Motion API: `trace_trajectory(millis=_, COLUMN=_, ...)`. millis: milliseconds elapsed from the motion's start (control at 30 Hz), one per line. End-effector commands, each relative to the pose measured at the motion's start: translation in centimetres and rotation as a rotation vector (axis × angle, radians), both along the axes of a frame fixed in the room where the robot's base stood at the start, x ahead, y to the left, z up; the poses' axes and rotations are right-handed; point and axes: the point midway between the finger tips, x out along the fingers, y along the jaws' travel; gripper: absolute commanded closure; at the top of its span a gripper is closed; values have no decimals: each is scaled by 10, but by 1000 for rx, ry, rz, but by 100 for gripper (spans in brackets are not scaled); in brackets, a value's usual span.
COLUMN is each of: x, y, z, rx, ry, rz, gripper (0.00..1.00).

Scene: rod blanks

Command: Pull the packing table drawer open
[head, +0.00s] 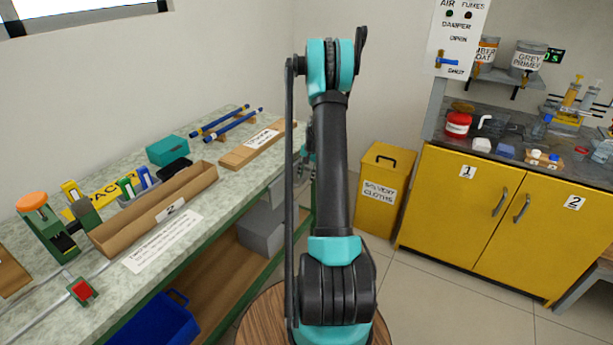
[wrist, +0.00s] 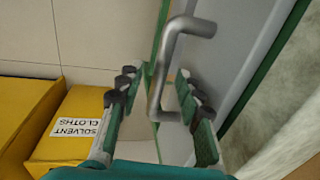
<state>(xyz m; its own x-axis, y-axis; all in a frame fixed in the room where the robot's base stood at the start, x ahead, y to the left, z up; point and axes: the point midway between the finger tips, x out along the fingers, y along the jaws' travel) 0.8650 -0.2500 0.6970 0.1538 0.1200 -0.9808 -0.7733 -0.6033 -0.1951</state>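The drawer's metal bar handle (wrist: 165,65) stands out from a pale grey front with green edges (wrist: 232,45) in the wrist view. In the head view the packing table (head: 215,185) runs along the left wall. A grey drawer housing (head: 276,192) shows under its top, partly hidden by my arm. My gripper is mostly hidden behind my arm there. How far the drawer stands open cannot be told.
A yellow solvent cloths bin (head: 380,190) stands close right of the table end; it also shows in the wrist view (wrist: 70,125). A grey box (head: 262,232) and a blue bin (head: 160,320) sit below the tabletop. Yellow cabinets (head: 480,215) stand right. Tiled floor lies between.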

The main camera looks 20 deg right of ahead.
Motion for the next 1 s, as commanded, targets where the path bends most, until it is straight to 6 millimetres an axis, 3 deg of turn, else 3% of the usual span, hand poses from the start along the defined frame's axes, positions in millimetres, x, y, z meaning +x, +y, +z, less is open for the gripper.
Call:
trace_trajectory(millis=167, x=0, y=0, z=0, rx=0, ry=0, rz=0, gripper=67)
trace_trajectory(millis=433, x=0, y=0, z=0, rx=0, ry=0, rz=0, gripper=100)
trace_trajectory(millis=1000, x=-8, y=-7, z=0, rx=0, ry=0, rz=-2, gripper=100)
